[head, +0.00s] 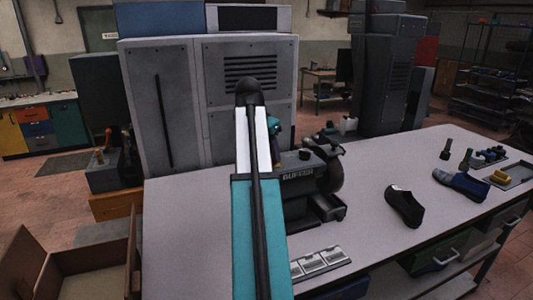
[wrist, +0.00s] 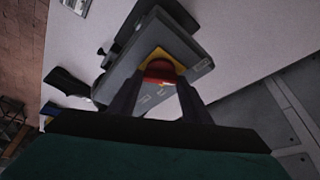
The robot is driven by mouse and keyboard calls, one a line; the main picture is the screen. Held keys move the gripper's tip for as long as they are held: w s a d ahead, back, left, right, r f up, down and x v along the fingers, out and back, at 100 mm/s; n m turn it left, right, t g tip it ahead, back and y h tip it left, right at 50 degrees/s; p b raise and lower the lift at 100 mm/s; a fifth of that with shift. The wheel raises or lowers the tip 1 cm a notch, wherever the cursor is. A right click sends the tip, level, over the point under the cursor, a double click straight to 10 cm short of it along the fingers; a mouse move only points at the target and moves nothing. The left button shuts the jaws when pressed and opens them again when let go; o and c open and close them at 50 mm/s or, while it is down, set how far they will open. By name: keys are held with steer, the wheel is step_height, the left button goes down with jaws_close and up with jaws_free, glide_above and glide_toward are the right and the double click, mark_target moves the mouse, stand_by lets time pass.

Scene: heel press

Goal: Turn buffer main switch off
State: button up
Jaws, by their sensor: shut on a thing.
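The buffer (head: 298,176) is a dark machine with its name on the front, standing on the grey bench. My arm hides its left part in the head view. In the wrist view the buffer's grey housing (wrist: 200,48) carries a yellow plate (wrist: 151,54) with a red switch knob (wrist: 160,71). My gripper (wrist: 158,84) has its dark fingers on either side of the red knob and is shut on it. The fingers and the wrist hide part of the knob, and I cannot read its marks. In the head view my gripper is hidden behind my arm.
The bench (head: 375,170) also holds a black shoe (head: 405,206), a blue-grey shoe (head: 461,184) and a tray (head: 514,174) at the right. White panels (head: 320,262) lie in front of the buffer. A large grey cabinet (head: 165,110) stands behind. An open box (head: 85,270) is at lower left.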

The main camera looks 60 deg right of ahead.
steer(key=shift+r+n+t, duration=0.1)
steer(key=shift+n+t, duration=0.5)
steer(key=shift+n, duration=0.6)
steer(key=shift+d, duration=0.1)
steer(key=o, duration=1.1)
steer(key=shift+p+v, duration=0.7)
steer(key=shift+v, duration=0.1)
steer(key=shift+p+v, duration=2.35)
steer(key=shift+v, duration=3.75)
